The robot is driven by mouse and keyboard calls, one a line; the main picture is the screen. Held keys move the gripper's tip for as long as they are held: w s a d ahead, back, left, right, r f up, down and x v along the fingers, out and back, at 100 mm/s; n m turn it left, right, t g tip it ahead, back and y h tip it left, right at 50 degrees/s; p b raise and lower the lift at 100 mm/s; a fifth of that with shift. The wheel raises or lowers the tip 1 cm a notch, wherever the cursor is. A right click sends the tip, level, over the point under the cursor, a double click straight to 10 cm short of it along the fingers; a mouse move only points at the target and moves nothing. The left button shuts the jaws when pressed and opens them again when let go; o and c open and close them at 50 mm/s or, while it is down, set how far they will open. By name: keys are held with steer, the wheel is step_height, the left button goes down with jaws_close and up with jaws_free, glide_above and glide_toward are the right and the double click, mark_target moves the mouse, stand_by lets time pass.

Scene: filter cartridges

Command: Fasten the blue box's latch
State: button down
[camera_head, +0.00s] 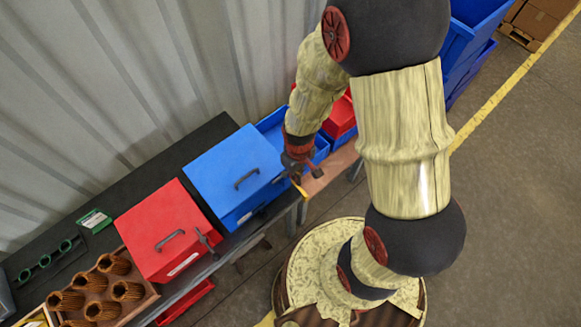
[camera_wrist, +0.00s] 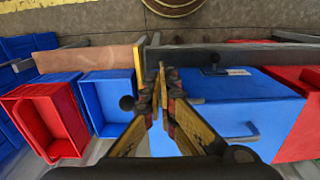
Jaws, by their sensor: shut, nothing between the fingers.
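The blue box (camera_head: 232,165) stands on the bench with its lid down and a dark handle on top. It also shows in the wrist view (camera_wrist: 200,88), right of my gripper. Its dark latch (camera_wrist: 214,62) is at the front edge beside a white label; whether it is fastened I cannot tell. In the head view the latch is hard to make out near my gripper. My gripper (camera_head: 300,188) is shut and empty beyond the box's right side, over the bench's front edge. In the wrist view its fingertips (camera_wrist: 160,78) are left of the latch, apart from it.
A red box (camera_head: 162,228) with a handle and its own latch (camera_head: 207,240) stands left of the blue box. Open blue (camera_wrist: 108,100) and red (camera_wrist: 48,115) bins are on the other side. A wooden tray (camera_head: 140,303) holds several brown cartridges. Floor lies in front of the bench.

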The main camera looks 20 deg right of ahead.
steer(key=shift+d+r, duration=0.1)
steer(key=shift+d, duration=0.05)
step_height(320, 180, up, 8)
steer(key=p, duration=0.6)
stand_by(0.5)
steer(key=s+r+m+t+b, duration=0.3)
steer(key=r+b, duration=0.6)
steer(key=b, duration=1.4)
steer(key=s+t, duration=0.2)
steer(key=s, duration=0.1)
steer(key=shift+s+r+m+t, duration=0.3)
steer(key=shift+s+r, duration=0.05)
